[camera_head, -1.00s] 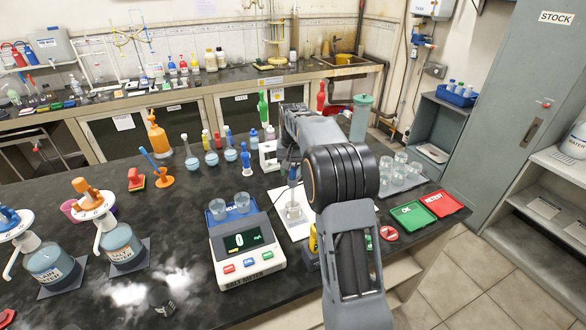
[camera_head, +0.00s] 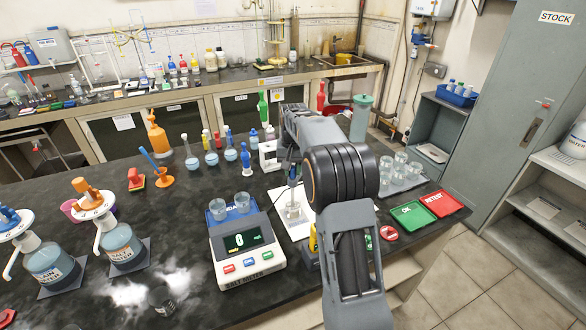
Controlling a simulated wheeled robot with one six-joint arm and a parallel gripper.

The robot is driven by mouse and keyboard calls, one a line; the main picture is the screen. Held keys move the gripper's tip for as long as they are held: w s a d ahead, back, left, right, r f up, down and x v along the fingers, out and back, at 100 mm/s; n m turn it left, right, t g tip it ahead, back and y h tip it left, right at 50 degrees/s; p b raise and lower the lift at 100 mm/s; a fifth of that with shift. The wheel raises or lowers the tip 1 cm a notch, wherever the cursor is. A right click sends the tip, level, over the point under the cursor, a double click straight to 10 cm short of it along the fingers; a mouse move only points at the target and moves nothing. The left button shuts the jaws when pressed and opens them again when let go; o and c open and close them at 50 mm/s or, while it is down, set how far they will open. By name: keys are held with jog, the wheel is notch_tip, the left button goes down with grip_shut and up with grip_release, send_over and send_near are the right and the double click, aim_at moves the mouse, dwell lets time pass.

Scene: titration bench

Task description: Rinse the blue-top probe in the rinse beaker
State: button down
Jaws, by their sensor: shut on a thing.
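The blue-top probe (camera_head: 293,173) hangs upright below the far end of my arm. My gripper (camera_head: 289,160) is shut on it near its top, and my own arm partly hides the jaws. A clear glass beaker (camera_head: 293,210) stands on a white mat (camera_head: 282,227) directly below the probe. The probe's lower end points down at the beaker's mouth. I cannot tell how far the tip is inside, or whether it touches the glass.
A tray of glasses (camera_head: 400,185) is at the right, near the green tray (camera_head: 413,214) and red tray (camera_head: 441,203). Flasks and a white box (camera_head: 268,155) stand behind.

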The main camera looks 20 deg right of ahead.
notch_tip(320, 180, up, 8)
jog(key=p, duration=0.6)
jog(key=shift+f, duration=0.15)
jog(key=shift+w+f, duration=0.1)
jog(key=c, duration=1.3)
grip_release()
jog(key=o, duration=0.4)
notch_tip(320, 180, up, 14)
jog(key=shift+f, duration=0.15)
